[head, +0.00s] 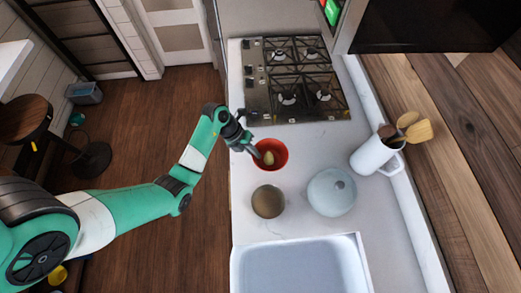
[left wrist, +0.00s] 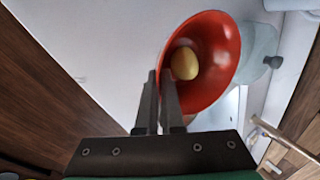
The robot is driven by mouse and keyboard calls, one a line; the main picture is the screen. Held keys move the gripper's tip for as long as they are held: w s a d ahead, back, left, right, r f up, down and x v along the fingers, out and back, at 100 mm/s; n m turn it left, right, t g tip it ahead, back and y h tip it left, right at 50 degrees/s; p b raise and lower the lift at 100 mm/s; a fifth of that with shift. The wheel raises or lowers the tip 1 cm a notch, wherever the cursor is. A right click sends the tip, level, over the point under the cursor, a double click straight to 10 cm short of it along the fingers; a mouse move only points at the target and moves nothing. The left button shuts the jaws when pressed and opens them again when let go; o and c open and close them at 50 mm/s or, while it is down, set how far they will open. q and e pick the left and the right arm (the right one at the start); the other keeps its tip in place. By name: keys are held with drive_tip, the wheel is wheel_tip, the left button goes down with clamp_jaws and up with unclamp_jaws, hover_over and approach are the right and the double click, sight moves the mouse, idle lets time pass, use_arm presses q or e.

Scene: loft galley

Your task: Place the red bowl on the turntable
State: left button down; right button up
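The red bowl (head: 279,153) is at the left edge of the counter, below the stove in the head view, with a yellowish egg-shaped item (head: 268,158) inside. My left gripper (head: 256,153) is at the bowl's left rim. In the left wrist view the fingers (left wrist: 160,75) are close together with the rim of the bowl (left wrist: 218,50) between them. Whether the bowl touches the counter is unclear. A round brown piece (head: 267,202) sits just below the bowl in the head view; I cannot tell whether it is the turntable. My right gripper is not in view.
A pale blue round piece with a knob (head: 332,192) stands right of the brown one. A white utensil holder (head: 372,157) with wooden spoons is further right. The sink (head: 300,268) is at the bottom, the gas stove (head: 295,80) above.

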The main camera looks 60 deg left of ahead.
use_arm(q)
drive_tip(key=w+f, duration=0.1)
drive_tip(key=w+f+b, duration=0.1)
drive_tip(key=f, duration=0.1)
drive_tip(key=shift+w+a, duration=0.2)
drive_tip(key=shift+a, duration=0.15)
drive_tip(key=shift+w+f+b, duration=0.1)
drive_tip(key=shift+f+b, duration=0.4)
drive_tip(key=shift+f, duration=1.2)
drive_tip(key=shift+f, duration=0.15)
drive_tip(key=c, duration=1.1)
unclamp_jaws()
drive_tip(key=shift+o, duration=0.2)
